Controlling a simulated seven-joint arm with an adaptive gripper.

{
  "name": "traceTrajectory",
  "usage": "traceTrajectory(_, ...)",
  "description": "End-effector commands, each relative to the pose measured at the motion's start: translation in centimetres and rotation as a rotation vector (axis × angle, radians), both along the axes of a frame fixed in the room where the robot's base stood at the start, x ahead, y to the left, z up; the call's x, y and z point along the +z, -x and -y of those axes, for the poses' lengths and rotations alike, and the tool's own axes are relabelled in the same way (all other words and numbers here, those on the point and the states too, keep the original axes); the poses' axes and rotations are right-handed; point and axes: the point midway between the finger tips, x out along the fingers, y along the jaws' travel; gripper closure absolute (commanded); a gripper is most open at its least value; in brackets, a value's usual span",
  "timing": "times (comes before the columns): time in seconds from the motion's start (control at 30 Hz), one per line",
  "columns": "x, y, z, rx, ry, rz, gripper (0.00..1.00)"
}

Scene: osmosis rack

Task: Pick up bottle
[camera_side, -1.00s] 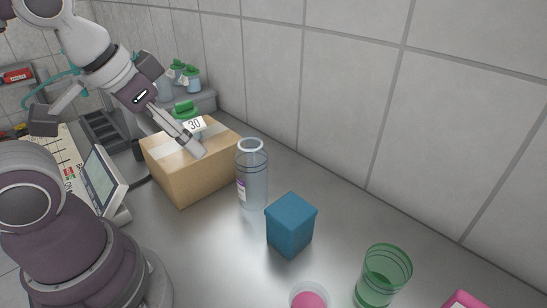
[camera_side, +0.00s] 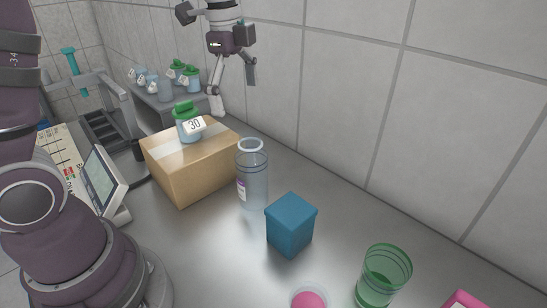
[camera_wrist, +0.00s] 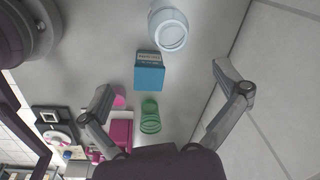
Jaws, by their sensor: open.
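A small bottle (camera_side: 188,122) with a green cap and a tag reading 30 stands upright on a cardboard box (camera_side: 185,175). A taller clear bottle (camera_side: 252,178) with an open mouth and a purple-marked label stands on the counter beside the box. The clear bottle also shows at the top of the wrist view (camera_wrist: 169,30); the capped one does not show there. My gripper (camera_side: 234,96) is open and empty, above and behind the box near the wall. Its spread fingers (camera_wrist: 163,80) point over the counter in the wrist view.
A blue box (camera_side: 290,226) and a green glass (camera_side: 384,276) stand right of the clear bottle, with a dish of pink content (camera_side: 309,299) in front. Several bottles stand on a grey rack (camera_side: 170,103) at the back. A tilted screen (camera_side: 101,180) is left. The tiled wall bounds the right.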

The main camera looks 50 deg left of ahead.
Motion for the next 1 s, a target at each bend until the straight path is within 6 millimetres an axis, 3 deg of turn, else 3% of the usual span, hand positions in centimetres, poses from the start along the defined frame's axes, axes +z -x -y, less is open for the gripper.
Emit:
traceTrajectory(0.1, -1.4, -1.6, -0.8, -0.193, -0.016, -0.067, 0.03)
traceTrajectory(0.23, -2.5, -2.1, -1.1, -0.283, -0.019, -0.095, 0.03)
traceTrajectory(0.73, -11.2, -2.4, -0.6, -0.287, -0.019, -0.095, 0.03)
traceTrajectory(1.0, -12.2, -2.4, -0.7, -0.286, -0.021, -0.090, 0.03)
